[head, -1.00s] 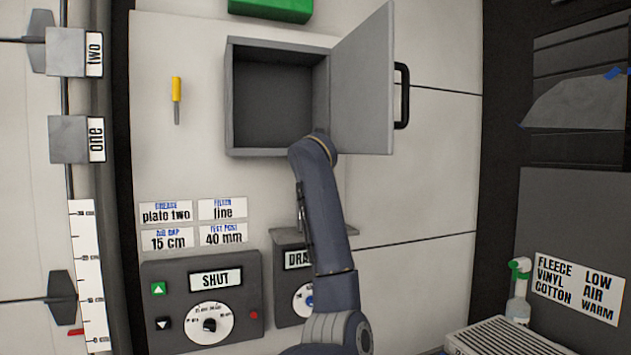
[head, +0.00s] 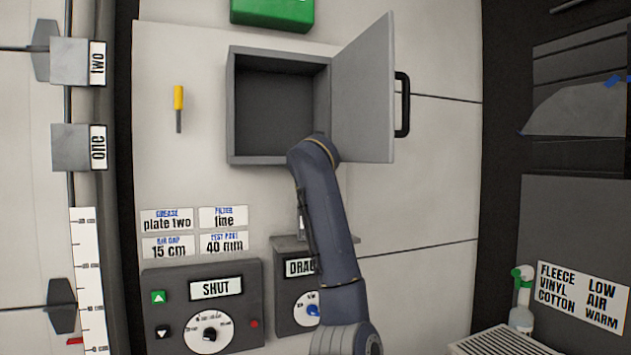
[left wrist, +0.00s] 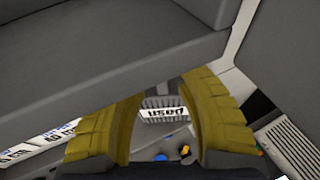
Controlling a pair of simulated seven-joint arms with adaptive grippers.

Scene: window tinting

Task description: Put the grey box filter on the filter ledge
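I cannot make out the grey box filter for certain in either view. A narrow grey ledge (head: 348,239) sits on top of the draught panel (head: 287,318); I cannot tell whether it is the filter ledge. One arm, seemingly my left, rises across the panel to the open cabinet in the head view, its gripper hidden there. In the left wrist view my left gripper (left wrist: 163,100) has its yellow fingers apart, close by the cabinet's grey edge (left wrist: 120,85). A ridged grey piece and the draught sign (left wrist: 165,113) show between the fingers, apparently beyond them. My right gripper is not in view.
The cabinet (head: 231,110) looks dark and empty inside, its door (head: 362,95) swung open to the right. A control panel (head: 235,335) marked SHUT stands left of the draught panel. A yellow-handled tool (head: 179,105) hangs on the wall. A spray bottle (head: 522,305) is at right.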

